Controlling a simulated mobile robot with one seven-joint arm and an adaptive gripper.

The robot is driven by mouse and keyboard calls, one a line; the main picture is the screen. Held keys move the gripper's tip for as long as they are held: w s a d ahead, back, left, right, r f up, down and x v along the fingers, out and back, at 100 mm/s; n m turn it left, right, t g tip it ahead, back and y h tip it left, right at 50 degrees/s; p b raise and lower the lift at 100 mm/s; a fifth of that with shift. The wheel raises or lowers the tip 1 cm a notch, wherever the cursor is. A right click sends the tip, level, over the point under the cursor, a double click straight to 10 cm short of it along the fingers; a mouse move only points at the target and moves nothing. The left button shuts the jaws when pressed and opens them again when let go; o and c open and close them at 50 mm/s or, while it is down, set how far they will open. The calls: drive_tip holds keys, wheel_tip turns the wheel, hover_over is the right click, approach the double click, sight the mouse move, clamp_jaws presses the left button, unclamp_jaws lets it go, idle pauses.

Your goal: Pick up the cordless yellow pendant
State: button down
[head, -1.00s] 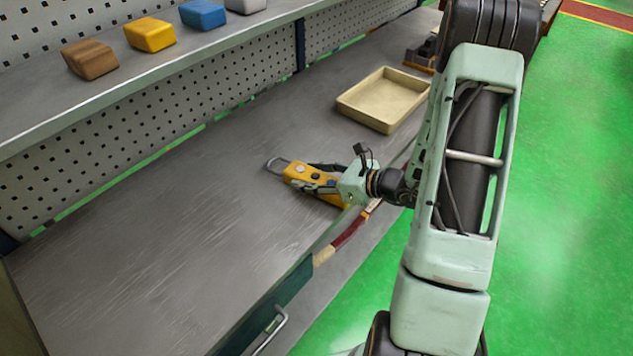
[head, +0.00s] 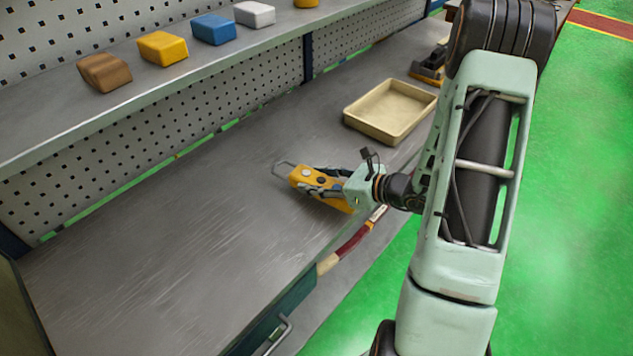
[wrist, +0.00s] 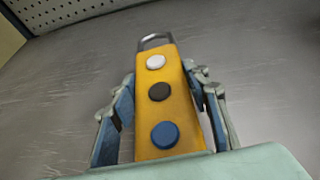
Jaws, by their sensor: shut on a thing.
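The yellow pendant (head: 304,177) is a long box with a grey metal loop at its far end. In the wrist view the pendant (wrist: 181,110) shows a white, a black and a blue button in a row. My gripper (head: 325,183) is shut on it, with one finger along each long side. The gripper (wrist: 166,95) also shows in the wrist view, with its blue pads beside the pendant. The pendant's near end is hidden by my gripper. I cannot tell whether it touches the bench top.
The grey bench (head: 180,240) is clear to the left. A beige tray (head: 392,110) stands behind my gripper. A shelf (head: 140,105) above carries brown, yellow, blue and white blocks.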

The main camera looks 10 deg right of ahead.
drive_tip(key=s+r+p, duration=0.9)
drive_tip(key=s+r, duration=0.1)
drive_tip(key=s, duration=0.4)
drive_tip(key=shift+d+r+p, duration=0.2)
drive_tip(key=shift+r+p, duration=0.1)
drive_tip(key=shift+f, duration=0.1)
